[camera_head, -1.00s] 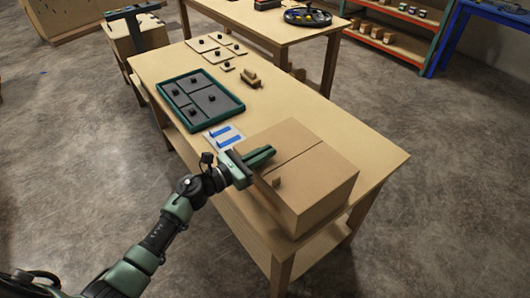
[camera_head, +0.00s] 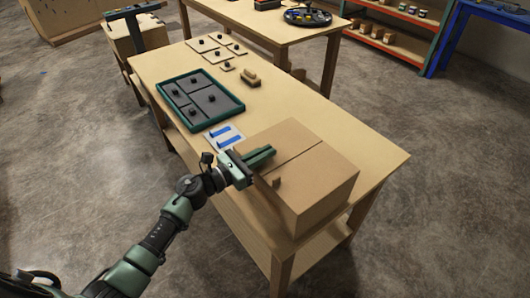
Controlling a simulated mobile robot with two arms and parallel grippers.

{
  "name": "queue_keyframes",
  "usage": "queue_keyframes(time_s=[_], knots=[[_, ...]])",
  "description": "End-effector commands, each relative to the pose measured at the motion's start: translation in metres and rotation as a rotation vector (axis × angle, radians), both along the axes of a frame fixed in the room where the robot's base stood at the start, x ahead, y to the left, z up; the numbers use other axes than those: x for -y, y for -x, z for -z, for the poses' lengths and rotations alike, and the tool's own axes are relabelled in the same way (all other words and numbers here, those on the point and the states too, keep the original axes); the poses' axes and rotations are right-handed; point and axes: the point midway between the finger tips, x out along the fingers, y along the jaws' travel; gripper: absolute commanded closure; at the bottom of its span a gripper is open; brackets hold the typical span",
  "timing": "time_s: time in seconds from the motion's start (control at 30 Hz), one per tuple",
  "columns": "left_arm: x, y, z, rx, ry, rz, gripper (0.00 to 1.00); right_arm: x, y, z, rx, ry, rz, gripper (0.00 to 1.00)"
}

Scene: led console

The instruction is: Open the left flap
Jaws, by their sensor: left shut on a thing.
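A brown cardboard box (camera_head: 318,195) stands at the near right end of the wooden table, its top closed with a dark seam between the left flap (camera_head: 280,145) and the right flap (camera_head: 320,170). A small tan tab (camera_head: 277,182) stands up at the box's near left edge. My left gripper (camera_head: 262,157) reaches in from the left and lies over the left flap's near left edge. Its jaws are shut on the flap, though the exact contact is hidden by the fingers. My right gripper is not in view.
On the table (camera_head: 375,152) behind the box are a card with blue strips (camera_head: 224,137), a green-framed tray (camera_head: 201,98) with grey knobbed panels, a wooden brush-like block (camera_head: 250,78) and several small knobbed plates (camera_head: 209,44). Bare tabletop lies right of the tray.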

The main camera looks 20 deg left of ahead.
Motion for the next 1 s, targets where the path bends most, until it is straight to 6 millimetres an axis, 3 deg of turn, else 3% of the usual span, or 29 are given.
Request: queue_keyframes(time_s=[0.47, 1.0], knots=[[-0.003, -0.002, -0.01, -0.044, 0.056, 0.0, 1.0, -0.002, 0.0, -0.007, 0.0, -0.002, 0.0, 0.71], [-0.026, -0.02, -0.052, -0.323, 0.413, -0.001, 1.0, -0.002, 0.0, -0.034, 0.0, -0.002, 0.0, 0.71]])
